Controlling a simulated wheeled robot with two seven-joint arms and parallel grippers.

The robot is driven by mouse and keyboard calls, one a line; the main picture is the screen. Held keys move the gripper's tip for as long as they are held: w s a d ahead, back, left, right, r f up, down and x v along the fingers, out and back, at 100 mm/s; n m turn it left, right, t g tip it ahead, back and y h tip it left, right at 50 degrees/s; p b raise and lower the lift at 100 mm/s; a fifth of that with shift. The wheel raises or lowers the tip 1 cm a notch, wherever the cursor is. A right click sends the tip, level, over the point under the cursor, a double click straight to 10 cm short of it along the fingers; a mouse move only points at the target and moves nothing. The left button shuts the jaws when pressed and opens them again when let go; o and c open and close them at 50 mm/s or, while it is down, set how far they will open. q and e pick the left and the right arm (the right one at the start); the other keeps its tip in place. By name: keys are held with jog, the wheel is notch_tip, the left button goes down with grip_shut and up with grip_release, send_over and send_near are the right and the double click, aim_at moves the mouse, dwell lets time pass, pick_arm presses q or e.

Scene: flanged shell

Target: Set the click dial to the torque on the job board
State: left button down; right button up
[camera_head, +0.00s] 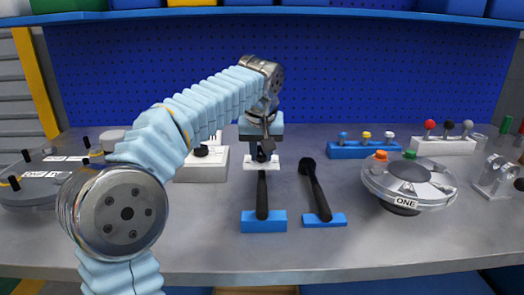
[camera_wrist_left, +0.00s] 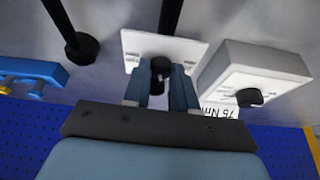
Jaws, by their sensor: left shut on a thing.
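My left gripper (camera_head: 262,150) reaches down at the middle of the bench and is shut on a black knob (camera_wrist_left: 157,75). In the left wrist view its two fingers (camera_wrist_left: 158,92) stand on either side of the knob, which has a pale mark. The knob is over a white plate (camera_wrist_left: 190,48) with small print, seen also in the head view (camera_head: 250,164). A white box (camera_head: 188,170) with another black knob (camera_head: 201,152) stands to the left. A card reading "75 Nm" (camera_wrist_left: 226,112) is partly hidden behind the box in the left wrist view. My right gripper is out of view.
Two black-handled tools (camera_head: 262,197) (camera_head: 318,192) with blue blocks lie in front, one close to the held knob. A round flanged shell marked "ONE" (camera_head: 377,184) stands right. Blue (camera_head: 363,150) and white (camera_head: 443,146) switch blocks stand behind. The front bench edge is mostly clear.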

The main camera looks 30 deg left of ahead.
pick_arm(q)
jog(key=m+h, duration=0.1)
jog(key=m, duration=0.3)
jog(key=shift+a+m+t+h, duration=0.2)
jog(key=shift+m+t+h, duration=0.1)
jog(key=shift+h, duration=0.1)
jog(key=shift+a+m+h, duration=0.1)
jog(key=shift+m+h, duration=0.6)
jog(key=shift+m, duration=1.2)
jog(key=c, duration=0.9)
grip_release()
jog(key=v, duration=1.3)
jog(key=shift+r, duration=0.4)
